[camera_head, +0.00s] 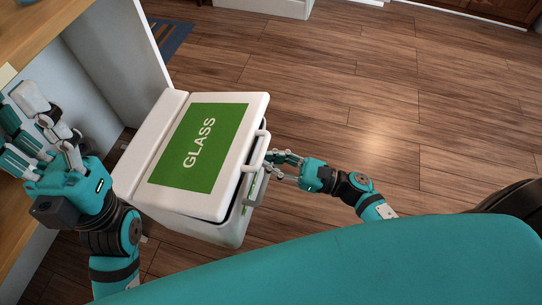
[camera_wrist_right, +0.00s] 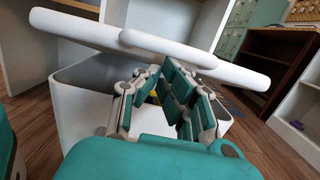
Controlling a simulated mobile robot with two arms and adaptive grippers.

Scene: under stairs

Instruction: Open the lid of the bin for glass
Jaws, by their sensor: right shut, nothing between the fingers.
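The glass bin (camera_head: 222,232) is a white box with a white lid (camera_head: 259,103) bearing a green GLASS label (camera_head: 198,148). The lid is tilted a little up at its front, with a dark gap above the bin's rim; the gap also shows in the right wrist view. A white handle (camera_head: 257,150) runs along the lid's front edge. My right gripper (camera_head: 277,164) is shut and empty at the bin's front, close to the handle. In the wrist view its fingers (camera_wrist_right: 165,85) reach below the lid's edge; contact is unclear. My left gripper (camera_head: 32,130) is open and empty, left of the bin.
A wooden-topped white unit (camera_head: 118,38) stands to the left and behind the bin, close to my left arm. A grey handle (camera_head: 256,188) sits on the bin's front. The wooden floor (camera_head: 400,110) to the right is clear.

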